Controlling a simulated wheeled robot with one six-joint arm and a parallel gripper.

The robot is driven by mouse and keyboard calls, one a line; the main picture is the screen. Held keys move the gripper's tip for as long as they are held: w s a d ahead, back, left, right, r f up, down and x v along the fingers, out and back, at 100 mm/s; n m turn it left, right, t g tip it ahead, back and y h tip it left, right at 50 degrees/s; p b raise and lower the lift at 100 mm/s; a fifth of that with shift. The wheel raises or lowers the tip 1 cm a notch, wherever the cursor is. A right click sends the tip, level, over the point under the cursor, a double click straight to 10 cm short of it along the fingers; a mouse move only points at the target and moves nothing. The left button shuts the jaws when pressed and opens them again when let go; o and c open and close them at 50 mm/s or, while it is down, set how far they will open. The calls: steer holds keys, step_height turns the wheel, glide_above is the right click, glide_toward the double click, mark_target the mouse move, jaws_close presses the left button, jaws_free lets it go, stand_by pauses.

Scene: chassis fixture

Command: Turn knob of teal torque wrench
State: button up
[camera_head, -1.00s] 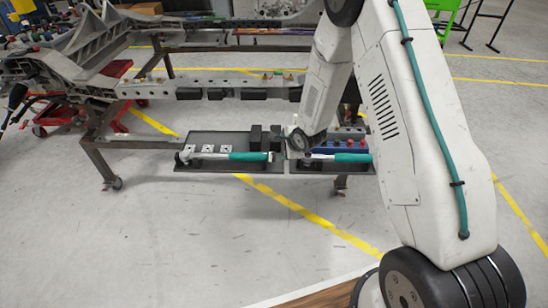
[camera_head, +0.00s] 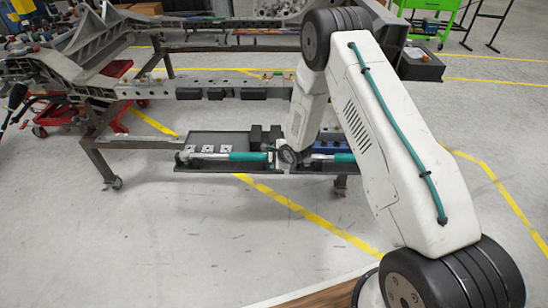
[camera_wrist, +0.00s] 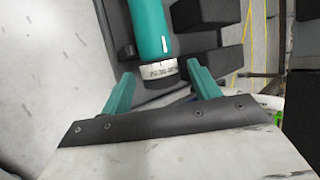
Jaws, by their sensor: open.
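A torque wrench with a teal handle (camera_head: 247,156) lies in a dark tray on the frame's lower shelf. In the wrist view its teal handle (camera_wrist: 151,28) runs down from the top edge to a silver knob (camera_wrist: 159,70) with scale marks. My gripper (camera_wrist: 160,73) is open, with one teal finger on each side of the knob's lower end. A gap shows on both sides, so the fingers look apart from it. In the head view my wrist covers the tray's middle and hides most of the gripper.
A second teal-handled wrench (camera_head: 345,158) lies to the right, partly behind my arm. Black foam blocks (camera_wrist: 205,45) stand close to the right finger in the wrist view. The metal frame's beam (camera_head: 225,92) runs above the shelf. The floor in front is clear.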

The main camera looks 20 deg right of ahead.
steer(key=c, duration=1)
steer(key=shift+o, duration=0.2)
steer(key=shift+t, duration=0.3)
steer(key=t, duration=0.2)
steer(key=n+t, duration=0.1)
steer(key=t, duration=0.1)
steer(key=shift+s+f+h, duration=0.3)
steer(key=shift+f+h, duration=0.05)
steer(key=shift+h, duration=0.05)
steer(key=shift+a+f+n+t, duration=0.15)
steer(key=shift+n+t, duration=0.3)
steer(key=shift+t, duration=0.7)
steer(key=shift+d+f+n+t, duration=0.15)
steer(key=shift+n+t, duration=0.3)
steer(key=shift+t, duration=0.7)
steer(key=shift+a, duration=0.1)
